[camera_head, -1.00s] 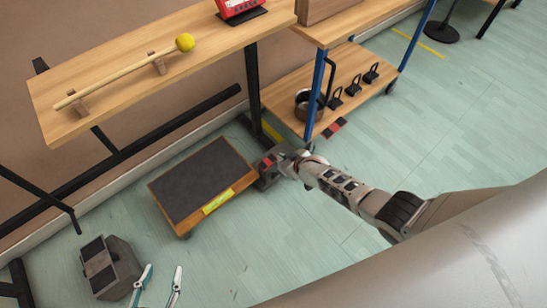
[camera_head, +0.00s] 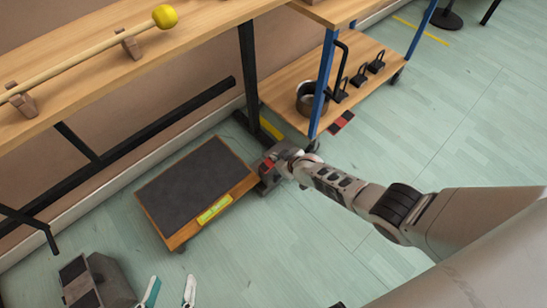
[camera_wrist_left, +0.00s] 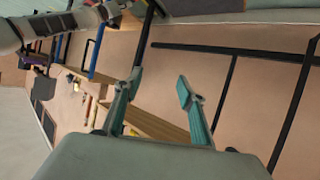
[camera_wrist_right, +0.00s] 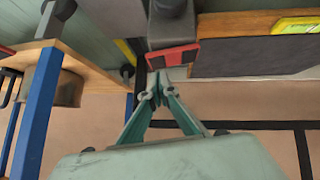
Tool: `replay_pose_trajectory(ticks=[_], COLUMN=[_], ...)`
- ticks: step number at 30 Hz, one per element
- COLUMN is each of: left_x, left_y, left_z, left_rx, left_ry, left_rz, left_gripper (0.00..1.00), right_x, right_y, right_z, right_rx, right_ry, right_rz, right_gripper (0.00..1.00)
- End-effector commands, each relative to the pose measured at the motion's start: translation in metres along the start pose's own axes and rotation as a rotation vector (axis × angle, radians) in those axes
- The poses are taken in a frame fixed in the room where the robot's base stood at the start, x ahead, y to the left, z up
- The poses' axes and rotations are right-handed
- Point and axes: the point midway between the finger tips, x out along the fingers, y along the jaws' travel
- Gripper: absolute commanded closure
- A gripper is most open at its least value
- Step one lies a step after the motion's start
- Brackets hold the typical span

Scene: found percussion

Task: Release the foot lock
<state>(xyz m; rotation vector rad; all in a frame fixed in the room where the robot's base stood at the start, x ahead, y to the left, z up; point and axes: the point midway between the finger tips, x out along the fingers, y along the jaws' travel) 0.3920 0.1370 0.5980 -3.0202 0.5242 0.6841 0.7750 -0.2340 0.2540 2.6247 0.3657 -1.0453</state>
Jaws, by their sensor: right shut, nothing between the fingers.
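A low dark-topped platform (camera_head: 195,185) with a wooden frame and a yellow-green label stands on the floor. A dark grey pedal with a red pad (camera_head: 268,166) is at its right corner; the red part also shows in the right wrist view (camera_wrist_right: 173,57). My right gripper (camera_wrist_right: 160,84) is shut and empty, its tips just by the red part; I cannot tell whether they touch. In the head view my right wrist hides part of the pedal. My left gripper (camera_head: 168,290) is open and empty, low at the bottom; it also shows in the left wrist view (camera_wrist_left: 158,85).
A wooden bench (camera_head: 90,75) with a yellow-headed mallet (camera_head: 164,17) stands behind, on black legs. A blue-posted cart (camera_head: 280,95) holds a pot and several black weights. A grey block (camera_head: 105,278) sits at lower left.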

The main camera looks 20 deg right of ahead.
Motion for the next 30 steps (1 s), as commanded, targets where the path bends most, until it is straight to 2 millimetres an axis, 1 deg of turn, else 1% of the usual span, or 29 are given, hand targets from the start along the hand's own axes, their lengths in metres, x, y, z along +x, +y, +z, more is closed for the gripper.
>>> replay_pose_trajectory(ticks=[1,3,7,18,22,24,27,30], left_x=[0.001,0.002,0.002,0.002,0.003,0.003,0.004,0.005], left_y=[0.006,0.012,0.018,0.019,0.021,0.027,0.043,0.045], left_z=[0.009,0.01,0.009,0.007,0.016,0.022,0.02,0.018], left_rx=[-0.038,-0.081,-0.121,-0.131,-0.159,-0.209,-0.317,-0.343], left_ry=[-0.01,-0.003,0.006,0.012,0.001,-0.003,0.016,0.025], left_rz=[0.009,0.019,0.026,0.028,0.032,0.041,0.057,0.06], left_gripper=[0.6,0.6,0.6,0.6,0.6,0.6,0.6,0.6], right_x=[0.007,0.01,0.013,0.013,0.018,0.023,0.028,0.029], right_y=[-0.003,-0.002,0.0,0.002,0.001,0.002,0.002,0.003], right_z=[0.015,0.016,0.015,0.011,0.021,0.028,0.036,0.034], right_rx=[0.001,0.001,0.001,0.001,0.001,0.002,0.002,0.001], right_ry=[-0.01,-0.006,-0.001,0.004,-0.001,-0.005,-0.008,-0.006], right_rz=[-0.003,-0.002,0.0,0.002,0.0,-0.002,-0.003,-0.001], right_gripper=[1.0,1.0,1.0,1.0,1.0,1.0,1.0,1.0])
